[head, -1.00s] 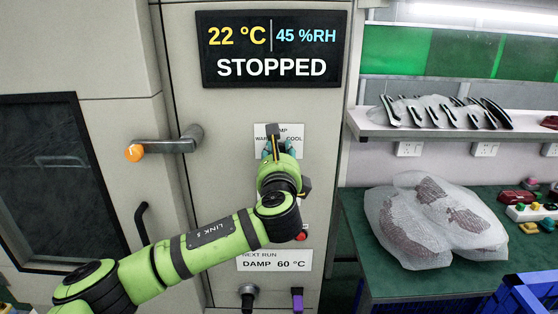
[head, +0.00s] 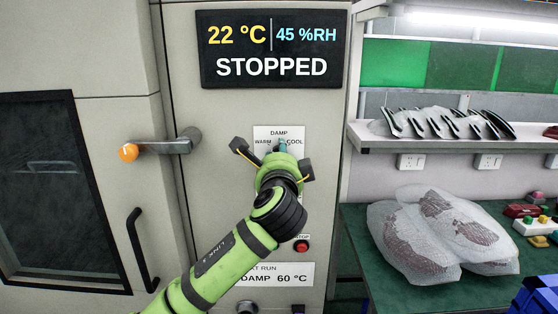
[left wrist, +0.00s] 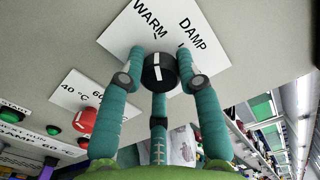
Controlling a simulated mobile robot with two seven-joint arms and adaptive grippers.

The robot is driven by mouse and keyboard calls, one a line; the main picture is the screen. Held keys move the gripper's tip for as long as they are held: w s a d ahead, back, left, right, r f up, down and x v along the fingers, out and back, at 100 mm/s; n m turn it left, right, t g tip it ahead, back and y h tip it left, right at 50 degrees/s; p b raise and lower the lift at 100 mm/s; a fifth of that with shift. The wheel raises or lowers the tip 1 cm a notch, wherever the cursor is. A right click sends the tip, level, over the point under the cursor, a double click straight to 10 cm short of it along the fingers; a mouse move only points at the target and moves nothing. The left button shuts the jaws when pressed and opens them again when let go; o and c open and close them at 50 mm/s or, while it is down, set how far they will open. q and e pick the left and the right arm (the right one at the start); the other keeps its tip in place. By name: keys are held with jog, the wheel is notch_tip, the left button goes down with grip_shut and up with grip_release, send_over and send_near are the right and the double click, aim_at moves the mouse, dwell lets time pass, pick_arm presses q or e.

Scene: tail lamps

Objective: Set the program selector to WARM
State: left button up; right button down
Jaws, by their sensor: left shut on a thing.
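The program selector (left wrist: 158,72) is a round black knob with a white line, best seen in the left wrist view. Its white label plate (head: 279,134) reads WARM, DAMP and COOL. In the left wrist view the white line points up, roughly toward the tick by WARM; the exact alignment is hard to tell. My left gripper (head: 281,147) is at the plate in the head view, hiding the knob there. Its teal fingers (left wrist: 158,82) are closed around the knob's sides. My right gripper is not in view.
A red stop button (head: 301,246) and a NEXT RUN plate (head: 285,276) reading DAMP 60 °C sit below. A door handle (head: 160,147) with an orange end juts out at left. The display (head: 270,50) reads STOPPED. Wrapped parts (head: 440,235) lie on the green bench at right.

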pick_arm(q)
jog(key=shift+n, duration=0.3)
jog(key=o, duration=1.1)
jog(key=shift+o, duration=0.2)
jog(key=s, duration=1.2)
